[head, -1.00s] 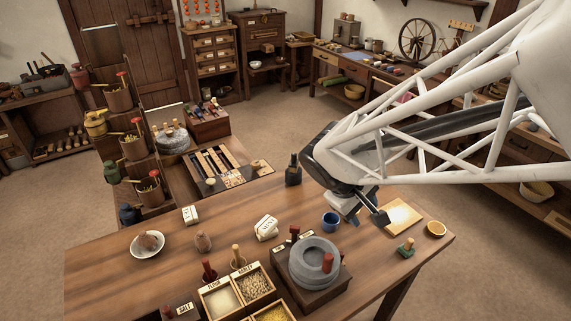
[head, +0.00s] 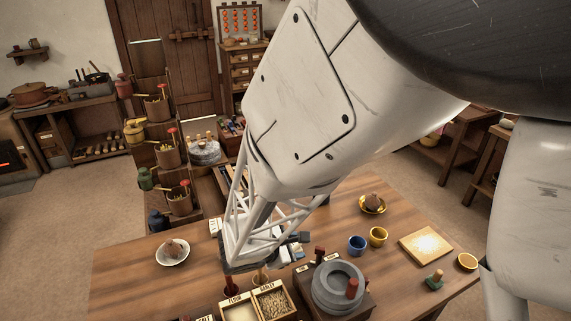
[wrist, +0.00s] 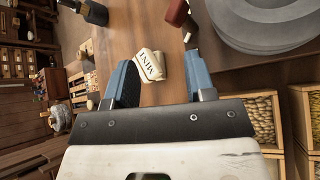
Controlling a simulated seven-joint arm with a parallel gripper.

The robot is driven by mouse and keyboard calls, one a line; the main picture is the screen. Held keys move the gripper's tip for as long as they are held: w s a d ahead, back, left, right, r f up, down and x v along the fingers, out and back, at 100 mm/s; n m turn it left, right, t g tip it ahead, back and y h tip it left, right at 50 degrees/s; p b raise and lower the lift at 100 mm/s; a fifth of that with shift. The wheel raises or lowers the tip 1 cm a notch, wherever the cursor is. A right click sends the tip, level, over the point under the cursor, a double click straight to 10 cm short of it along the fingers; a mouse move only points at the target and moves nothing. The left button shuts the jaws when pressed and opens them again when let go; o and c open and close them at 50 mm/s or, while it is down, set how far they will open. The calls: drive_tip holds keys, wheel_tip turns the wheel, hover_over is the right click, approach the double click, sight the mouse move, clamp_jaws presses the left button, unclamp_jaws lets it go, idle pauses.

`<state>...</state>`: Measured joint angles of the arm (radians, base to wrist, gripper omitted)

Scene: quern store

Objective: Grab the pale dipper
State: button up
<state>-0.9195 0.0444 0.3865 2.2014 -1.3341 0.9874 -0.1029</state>
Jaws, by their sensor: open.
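In the head view a pale wooden handle (head: 262,274), which looks like the pale dipper, stands at the back of the barley bin (head: 288,312). My arm's wrist hides part of that area. A dark red handle (head: 231,287) stands to its left, by the flour bin (head: 238,314). My gripper (head: 295,245) is over the table, behind and right of the pale handle. In the wrist view my gripper (wrist: 161,78) is open, its two blue fingers apart with nothing held. A cream sack marked MINT (wrist: 149,66) shows beyond and between them. I cannot make out the pale dipper there.
A grey quern (head: 338,287) with a red handle stands right of the bins. A white bowl (head: 173,260) is at the left. The table between bowl and bins is fairly clear.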

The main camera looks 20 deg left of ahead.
sight(260, 273)
drive_tip(key=s+a+f+n+t+y, duration=0.4)
drive_tip(key=s+a+n, duration=0.4)
drive_tip(key=n, duration=0.4)
wheel_tip(260, 273, down, 2)
drive_tip(key=shift+a+f+y, duration=0.1)
drive_tip(key=shift+a+y, duration=0.4)
drive_tip(key=shift+y, duration=0.2)
drive_tip(key=shift+w, duration=0.1)
drive_tip(key=shift+x, duration=1.25)
drive_tip(key=shift+x, duration=2.6)
drive_tip(key=shift+f, duration=0.1)
drive_tip(key=shift+c, duration=0.5)
clamp_jaws()
